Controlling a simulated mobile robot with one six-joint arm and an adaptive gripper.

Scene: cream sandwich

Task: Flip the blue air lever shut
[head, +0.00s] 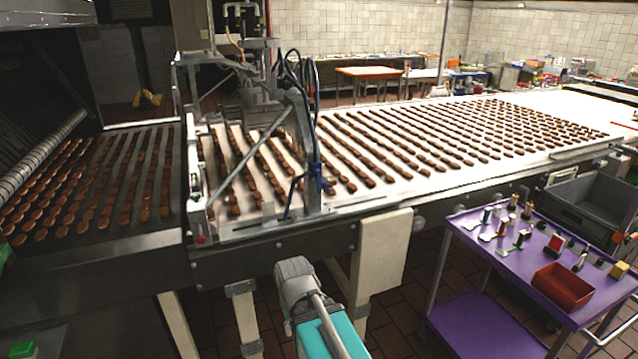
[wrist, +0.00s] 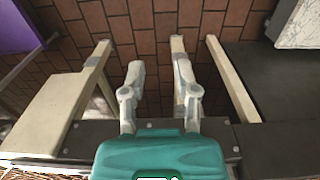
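A small blue fitting (head: 326,186), which looks like the blue air lever, is on the grey post at the near edge of the conveyor machine in the head view. A thin blue tube or handle bends beside it. It is too small to tell which way the lever is turned. My gripper (wrist: 157,60) shows in the wrist view with its two grey fingers apart and nothing between them, over the tiled floor. My teal and grey arm is low in the head view, below and in front of the post, apart from the blue fitting. The lever is not seen in the wrist view.
The white conveyor belt (head: 420,178) carries rows of brown biscuits. A purple cart (head: 490,262) at right holds small parts and a red bin (head: 562,287). A grey crate (head: 590,213) stands behind it. A cream panel (head: 385,250) hangs below the conveyor edge.

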